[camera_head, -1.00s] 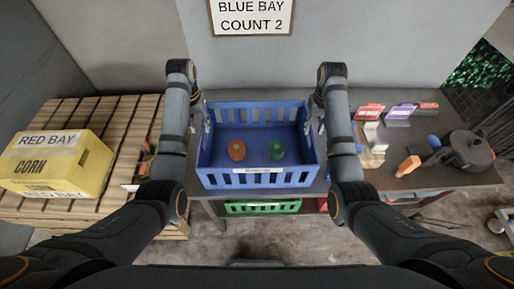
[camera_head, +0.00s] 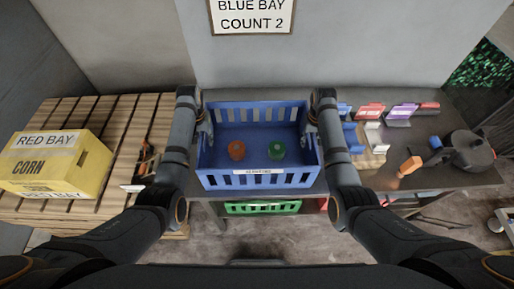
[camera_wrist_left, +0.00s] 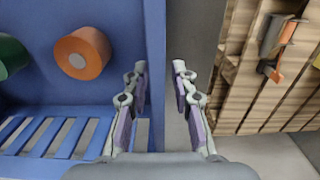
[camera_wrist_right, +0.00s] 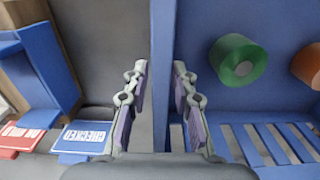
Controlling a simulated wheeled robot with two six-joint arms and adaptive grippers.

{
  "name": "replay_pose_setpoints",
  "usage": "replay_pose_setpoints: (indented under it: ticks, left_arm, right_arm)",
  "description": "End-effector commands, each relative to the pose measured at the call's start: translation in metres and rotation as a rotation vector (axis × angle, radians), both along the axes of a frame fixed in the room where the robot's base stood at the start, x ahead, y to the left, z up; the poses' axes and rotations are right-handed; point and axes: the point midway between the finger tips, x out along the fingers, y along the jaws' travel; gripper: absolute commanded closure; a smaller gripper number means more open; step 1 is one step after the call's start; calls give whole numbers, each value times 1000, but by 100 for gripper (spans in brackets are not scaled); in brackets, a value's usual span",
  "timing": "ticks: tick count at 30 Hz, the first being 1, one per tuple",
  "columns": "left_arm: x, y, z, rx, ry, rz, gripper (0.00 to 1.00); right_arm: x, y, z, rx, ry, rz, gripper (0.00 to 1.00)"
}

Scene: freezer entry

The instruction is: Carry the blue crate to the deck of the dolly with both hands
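The blue crate (camera_head: 262,181) sits on the grey table, with an orange spool (camera_head: 237,150) and a green spool (camera_head: 275,150) inside. My left gripper (camera_head: 207,122) is at its left wall; in the left wrist view the open fingers (camera_wrist_left: 158,82) stand either side of the wall rim. My right gripper (camera_head: 309,122) is at its right wall; in the right wrist view the open fingers (camera_wrist_right: 162,82) likewise straddle the rim. Neither gripper visibly clamps the wall. A wheeled piece (camera_head: 503,219), possibly the dolly, is cut off at the right edge; its deck is hardly visible.
A wooden pallet (camera_head: 115,125) with a yellow corn box (camera_head: 55,165) is at left. Blue, red and purple labelled items (camera_head: 370,110), an orange-tipped tool (camera_head: 410,165) and a dark kettle-like object (camera_head: 467,150) are on the table at right. A green crate (camera_head: 262,208) is below the table.

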Motion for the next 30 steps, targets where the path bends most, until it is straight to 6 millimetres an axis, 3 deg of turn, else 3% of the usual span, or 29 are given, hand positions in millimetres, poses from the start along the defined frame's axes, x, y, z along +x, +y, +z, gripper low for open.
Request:
replay_pose_setpoints:
  ticks: [5, 21, 30]
  left_arm:
    - [0, 0, 0, 0, 0, 0, 100]
    - [0, 0, 0, 0, -1, 0, 100]
    - [1, 0, 15, 0, -4, 0, 100]
  right_arm:
    - [0, 0, 0, 0, 0, 0, 100]
    - [0, 0, 0, 0, -1, 0, 100]
    - [1, 0, 15, 0, -4, 0, 100]
